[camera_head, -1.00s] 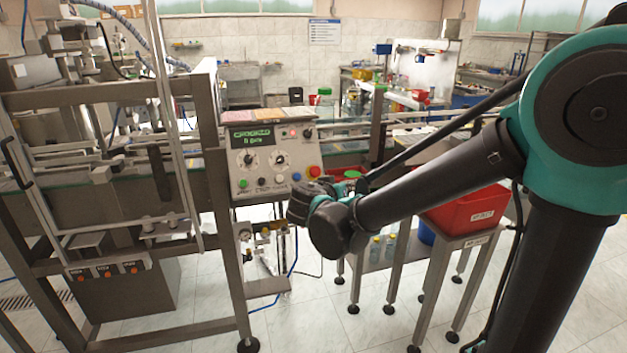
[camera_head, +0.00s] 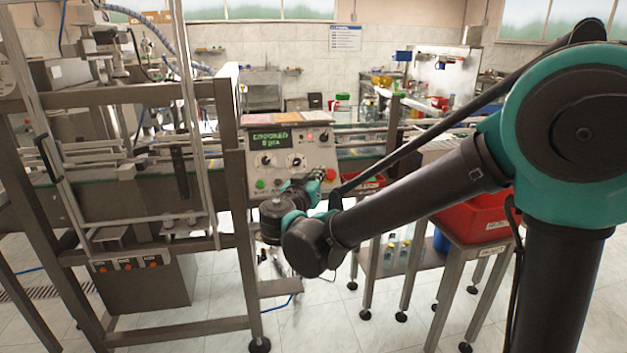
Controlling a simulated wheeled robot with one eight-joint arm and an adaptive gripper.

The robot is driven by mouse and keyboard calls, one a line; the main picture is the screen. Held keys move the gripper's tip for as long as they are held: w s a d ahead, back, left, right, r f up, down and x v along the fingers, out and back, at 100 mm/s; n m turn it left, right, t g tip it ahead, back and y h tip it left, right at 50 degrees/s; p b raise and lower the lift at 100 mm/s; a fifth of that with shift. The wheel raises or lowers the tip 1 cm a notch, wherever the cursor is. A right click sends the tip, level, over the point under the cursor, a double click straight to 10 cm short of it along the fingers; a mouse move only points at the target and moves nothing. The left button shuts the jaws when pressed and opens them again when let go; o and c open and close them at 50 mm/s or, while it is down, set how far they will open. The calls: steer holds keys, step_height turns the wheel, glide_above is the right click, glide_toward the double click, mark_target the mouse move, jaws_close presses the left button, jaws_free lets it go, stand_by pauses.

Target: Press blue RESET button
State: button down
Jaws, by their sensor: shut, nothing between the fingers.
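The control panel (camera_head: 285,147) is a light box with a green-lit display (camera_head: 269,140), two knobs, a lit red lamp (camera_head: 309,136), a green button (camera_head: 260,184) and a large red button (camera_head: 330,174). I cannot make out a blue RESET button; my gripper and wrist cover part of the panel's lower row. My gripper (camera_head: 315,182) is small and dark, shut and empty, in front of the panel's lower right, left of the large red button. I cannot tell whether it touches the panel.
A metal machine frame (camera_head: 238,160) stands left of the panel. Red bins (camera_head: 475,215) sit on a stand at right, and another red tray (camera_head: 362,185) is behind my arm. A conveyor runs behind the panel. Tiled floor (camera_head: 320,325) is open in front.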

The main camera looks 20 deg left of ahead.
steer(key=w+a+f, duration=0.3)
steer(key=w+f, duration=0.2)
steer(key=w, duration=0.1)
steer(key=shift+a, duration=0.35)
stand_by(1.4)
steer(key=shift+w+a+f, duration=0.15)
steer(key=shift+w+f, duration=0.05)
steer(key=shift+w, duration=0.1)
steer(key=shift+w+a+f, duration=0.15)
steer(key=shift+w+f, duration=0.05)
steer(key=shift+w, duration=0.05)
stand_by(0.8)
steer(key=shift+s+r, duration=0.1)
steer(key=shift+s+d+r, duration=0.3)
steer(key=shift+s+r, duration=0.05)
steer(key=shift+s, duration=0.15)
stand_by(0.4)
steer(key=s+d+r, duration=0.2)
steer(key=s+r, duration=0.1)
steer(key=shift+s+d, duration=0.1)
steer(key=shift+s, duration=0.1)
stand_by(0.3)
